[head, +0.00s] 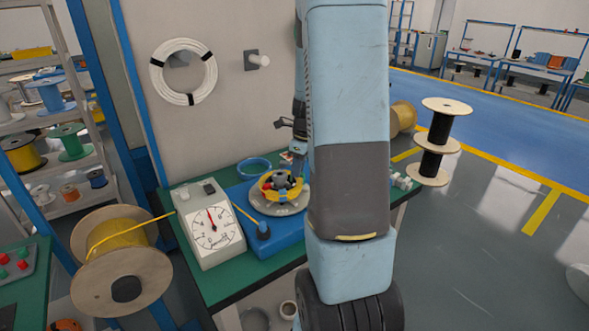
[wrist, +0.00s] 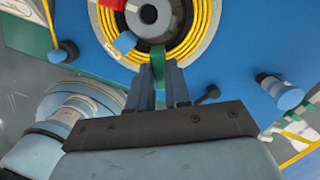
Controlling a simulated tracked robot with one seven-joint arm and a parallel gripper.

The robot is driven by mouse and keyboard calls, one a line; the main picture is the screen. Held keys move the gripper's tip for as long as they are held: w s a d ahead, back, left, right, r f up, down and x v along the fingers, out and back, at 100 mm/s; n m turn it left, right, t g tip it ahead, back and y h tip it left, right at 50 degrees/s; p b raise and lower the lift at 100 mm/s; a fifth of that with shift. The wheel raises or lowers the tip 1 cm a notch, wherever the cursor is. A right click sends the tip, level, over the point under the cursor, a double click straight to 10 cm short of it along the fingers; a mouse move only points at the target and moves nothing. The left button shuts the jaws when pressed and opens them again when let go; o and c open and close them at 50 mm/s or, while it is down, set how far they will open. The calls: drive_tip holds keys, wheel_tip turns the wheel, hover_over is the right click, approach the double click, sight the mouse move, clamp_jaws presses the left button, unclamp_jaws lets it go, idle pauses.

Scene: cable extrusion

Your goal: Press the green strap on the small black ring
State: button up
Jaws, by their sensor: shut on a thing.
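My gripper (wrist: 160,75) is shut on the green strap (wrist: 158,60), which stands upright between the blue-grey fingertips at the near edge of the yellow cable coil (wrist: 191,40). Whether the strap touches the coil is unclear. A dark hub with a grey centre (wrist: 148,14) sits inside the coil; I cannot single out a separate small black ring. A red strap (wrist: 115,4) and a blue strap (wrist: 124,42) also show on the coil. In the head view the coil (head: 268,193) lies on the round turntable (head: 278,210), and my arm hides most of my gripper.
A dial gauge box (head: 212,228) stands left of the blue base (head: 282,231) on the green bench. A blue-capped post (head: 263,230) stands at the base's front. A blue bowl (head: 254,167) lies behind. A large yellow-cable spool (head: 122,262) stands at left.

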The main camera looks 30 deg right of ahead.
sight(297, 182)
drive_tip(key=shift+f, duration=0.15)
drive_tip(key=shift+f, duration=1.25)
drive_tip(key=shift+f, duration=0.6)
idle(1.2)
drive_tip(key=o, duration=0.9)
drive_tip(key=shift+r, duration=0.15)
drive_tip(key=shift+r, duration=3.9)
